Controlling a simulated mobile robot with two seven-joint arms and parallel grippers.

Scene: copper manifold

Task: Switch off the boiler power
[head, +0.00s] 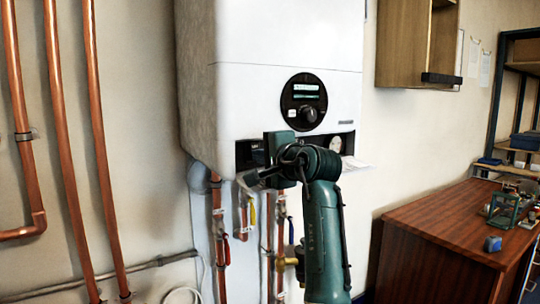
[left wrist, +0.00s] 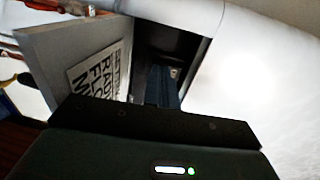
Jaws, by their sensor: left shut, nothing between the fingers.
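The white boiler (head: 275,95) hangs on the wall in the middle of the head view. Its round black control dial (head: 304,102) has a lit display and a knob. A dark recessed strip (head: 252,153) runs along its lower front; a power switch cannot be made out. My left gripper (head: 280,150) is in front of this strip and hides part of it. In the left wrist view its shut, empty fingers (left wrist: 165,88) point into a dark recess (left wrist: 178,45) in a white housing. Whether they touch anything inside cannot be told. My right gripper is out of view.
Copper pipes (head: 60,130) run up the wall at left, and valves (head: 290,260) hang under the boiler. A round gauge (head: 336,143) sits right of my gripper. A printed label (left wrist: 100,72) shows in the wrist view. A wooden desk (head: 450,225) stands at right.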

